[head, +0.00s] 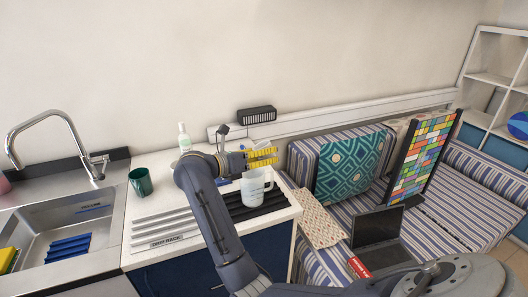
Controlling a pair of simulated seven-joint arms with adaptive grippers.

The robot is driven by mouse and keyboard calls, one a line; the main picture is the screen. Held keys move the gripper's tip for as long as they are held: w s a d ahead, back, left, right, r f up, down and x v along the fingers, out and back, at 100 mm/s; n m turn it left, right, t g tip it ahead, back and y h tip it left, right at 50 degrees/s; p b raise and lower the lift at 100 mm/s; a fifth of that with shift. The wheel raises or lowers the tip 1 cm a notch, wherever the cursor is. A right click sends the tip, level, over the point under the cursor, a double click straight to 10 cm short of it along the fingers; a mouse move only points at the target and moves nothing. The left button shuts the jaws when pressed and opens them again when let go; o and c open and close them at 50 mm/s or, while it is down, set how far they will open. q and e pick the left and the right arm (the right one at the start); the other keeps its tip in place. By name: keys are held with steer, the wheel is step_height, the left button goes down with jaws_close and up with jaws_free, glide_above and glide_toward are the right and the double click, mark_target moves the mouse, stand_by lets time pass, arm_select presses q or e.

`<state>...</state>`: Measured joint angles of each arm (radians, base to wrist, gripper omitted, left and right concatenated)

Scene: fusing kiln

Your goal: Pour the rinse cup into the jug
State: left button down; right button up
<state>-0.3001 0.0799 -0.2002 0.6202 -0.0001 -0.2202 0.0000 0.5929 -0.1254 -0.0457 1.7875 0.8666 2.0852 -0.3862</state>
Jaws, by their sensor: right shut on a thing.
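My right gripper (250,159) is above the drainer and shut on a small yellow patterned thing (263,153), which looks like the rinse cup. The cup appears tipped toward its side, partly hidden by the fingers; its mouth and contents cannot be made out. A pale jug (253,191) with a handle and marks on its side stands upright just below the gripper, on the dark ribs of the drainer. The cup is above the jug's mouth and appears apart from it. My left gripper is not in view.
A dark green cup (141,182) stands on the counter to the left, near a bottle (184,138) at the wall. The sink (70,232) and tall faucet (47,118) are farther left. A striped bench with a laptop (377,232) is on the right.

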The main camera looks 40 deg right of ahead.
mark_target(262, 144)
steer(key=n+h, duration=0.1)
steer(key=n, duration=0.1)
steer(key=n+h, duration=0.2)
steer(key=shift+s+d+f+n, duration=0.15)
steer(key=shift+n, duration=0.15)
steer(key=shift+n+h, duration=0.3)
steer(key=shift+n, duration=0.2)
steer(key=n, duration=0.1)
steer(key=r+n+h, duration=0.1)
steer(key=n+t, duration=0.1)
steer(key=n, duration=0.1)
steer(key=shift+a+r+h, duration=0.2)
steer(key=shift+r+h, duration=0.1)
steer(key=shift+h, duration=0.1)
steer(key=shift+w+a+r+n+t+h, duration=0.1)
steer(key=shift+w+r+n+t+h, duration=0.1)
steer(key=shift+r+n+t, duration=0.5)
steer(key=shift+w+a+r+n+t+h, duration=0.1)
steer(key=shift+w+n+t+h, duration=0.2)
steer(key=shift+n, duration=0.8)
steer(key=shift+w+a+r+n+t+h, duration=0.1)
steer(key=shift+r+n+t, duration=0.25)
steer(key=shift+n+t, duration=0.4)
steer(key=shift+n, duration=0.35)
